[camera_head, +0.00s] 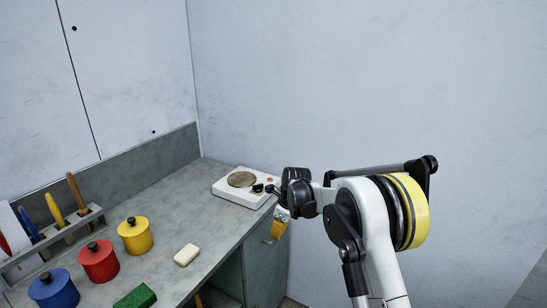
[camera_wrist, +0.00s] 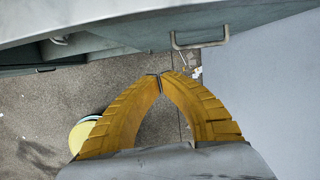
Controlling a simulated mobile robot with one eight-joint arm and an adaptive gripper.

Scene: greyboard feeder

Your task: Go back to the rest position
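My gripper (camera_head: 280,226) hangs at the right end of the counter, in front of the grey-green cabinet, in the head view. Its yellow ribbed fingers point down. In the wrist view its two fingertips (camera_wrist: 160,77) meet, with nothing between them and the floor showing through the gap behind the tips. The arm is bent and reaches in from the right side of the head view.
The grey counter (camera_head: 168,215) holds a white hot plate (camera_head: 228,191), a yellow pot (camera_head: 135,238), a red pot (camera_head: 99,264), a blue pot (camera_head: 54,289), a white block (camera_head: 187,255), a green sponge (camera_head: 136,297) and a tool rack (camera_head: 60,240). A cabinet handle (camera_wrist: 200,44) is near the fingertips.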

